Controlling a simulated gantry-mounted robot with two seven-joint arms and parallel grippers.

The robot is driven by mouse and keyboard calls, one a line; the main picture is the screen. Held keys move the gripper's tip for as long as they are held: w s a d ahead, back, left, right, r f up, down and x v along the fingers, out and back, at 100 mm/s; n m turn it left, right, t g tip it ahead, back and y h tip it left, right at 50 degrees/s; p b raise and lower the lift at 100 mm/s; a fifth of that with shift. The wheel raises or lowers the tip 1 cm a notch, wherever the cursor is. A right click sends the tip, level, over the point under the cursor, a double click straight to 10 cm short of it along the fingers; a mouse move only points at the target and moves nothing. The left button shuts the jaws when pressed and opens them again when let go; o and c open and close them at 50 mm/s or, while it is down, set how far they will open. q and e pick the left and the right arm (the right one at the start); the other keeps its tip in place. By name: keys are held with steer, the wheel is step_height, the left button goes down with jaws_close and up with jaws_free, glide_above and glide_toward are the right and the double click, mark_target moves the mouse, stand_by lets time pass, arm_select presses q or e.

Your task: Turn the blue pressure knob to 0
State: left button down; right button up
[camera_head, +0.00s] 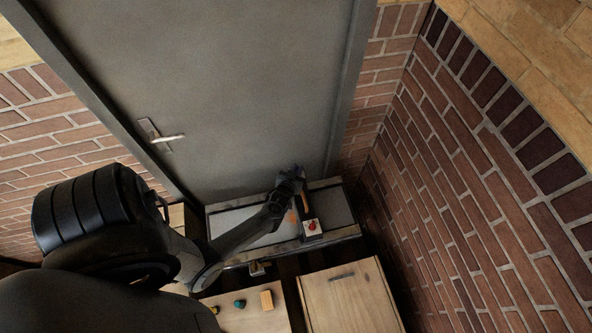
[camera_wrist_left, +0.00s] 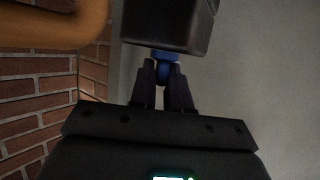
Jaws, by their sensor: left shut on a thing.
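The blue pressure knob (camera_wrist_left: 166,68) sits at the end of a dark box-shaped part (camera_wrist_left: 168,22) in the left wrist view. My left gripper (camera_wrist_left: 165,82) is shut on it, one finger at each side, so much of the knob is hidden. In the head view, my left gripper (camera_head: 292,178) is at the far side of the small press, with a bit of blue (camera_head: 298,170) at its tip. The knob's scale and pointer cannot be read. My right gripper is in neither view.
The press has an orange part (camera_head: 305,203) and a red button (camera_head: 312,226), on a metal-edged bench (camera_head: 340,237). A wooden cabinet (camera_head: 352,298) and a board with coloured pieces (camera_head: 245,316) stand nearer. A grey door (camera_head: 215,80) is behind, a brick wall (camera_head: 480,190) at right.

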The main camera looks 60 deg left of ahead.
arm_select(q)
steer(key=shift+n+g+y, duration=0.4)
steer(key=shift+n+y, duration=0.1)
steer(key=c, duration=1.2)
jaws_free()
steer(key=shift+s+d+r+p, duration=0.35)
steer(key=shift+d+r+p, duration=0.05)
steer(key=shift+p, duration=0.15)
steer(key=p+v, duration=0.6)
steer(key=v, duration=0.3)
steer(key=shift+s+d, duration=0.2)
